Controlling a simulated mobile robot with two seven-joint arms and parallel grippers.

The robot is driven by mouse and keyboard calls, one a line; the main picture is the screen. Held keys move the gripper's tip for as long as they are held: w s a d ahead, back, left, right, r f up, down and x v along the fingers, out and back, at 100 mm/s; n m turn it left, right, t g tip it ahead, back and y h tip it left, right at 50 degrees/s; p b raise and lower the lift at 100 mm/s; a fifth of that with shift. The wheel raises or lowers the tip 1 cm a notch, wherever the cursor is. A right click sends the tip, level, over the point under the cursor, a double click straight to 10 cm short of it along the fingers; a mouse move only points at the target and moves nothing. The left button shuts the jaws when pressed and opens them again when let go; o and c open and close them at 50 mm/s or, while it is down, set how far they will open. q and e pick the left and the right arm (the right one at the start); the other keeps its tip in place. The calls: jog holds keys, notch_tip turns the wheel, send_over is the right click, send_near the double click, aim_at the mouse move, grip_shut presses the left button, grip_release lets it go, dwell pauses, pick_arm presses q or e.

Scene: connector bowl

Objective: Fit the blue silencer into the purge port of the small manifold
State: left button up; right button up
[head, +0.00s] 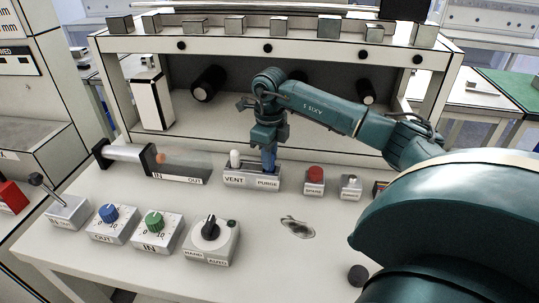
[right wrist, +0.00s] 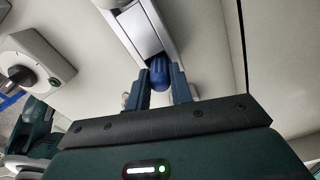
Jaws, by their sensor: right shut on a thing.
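The small manifold (head: 250,181) is a grey block on the bench, with the labels VENT and PURGE on its front. A white silencer (head: 235,159) stands upright at its VENT end. My right gripper (head: 269,157) is over the PURGE end, pointing down, shut on the blue silencer (head: 268,163). In the right wrist view the blue silencer (right wrist: 158,72) sits between the two fingers (right wrist: 159,88), in line with the manifold (right wrist: 145,30). The purge port is hidden; I cannot tell whether the silencer is inside it or just above. My left gripper is not in view.
A cylinder with an IN/OUT plate (head: 180,166) lies left of the manifold. A red SPARE button (head: 315,174) and a small silver unit (head: 350,186) stand right. Dial boxes and a black rotary switch (head: 211,232) stand in front.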

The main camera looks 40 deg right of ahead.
jog(key=o, duration=0.9)
jog(key=shift+f, duration=0.1)
jog(key=shift+o, duration=0.2)
notch_tip(320, 180, up, 12)
jog(key=shift+r, duration=0.2)
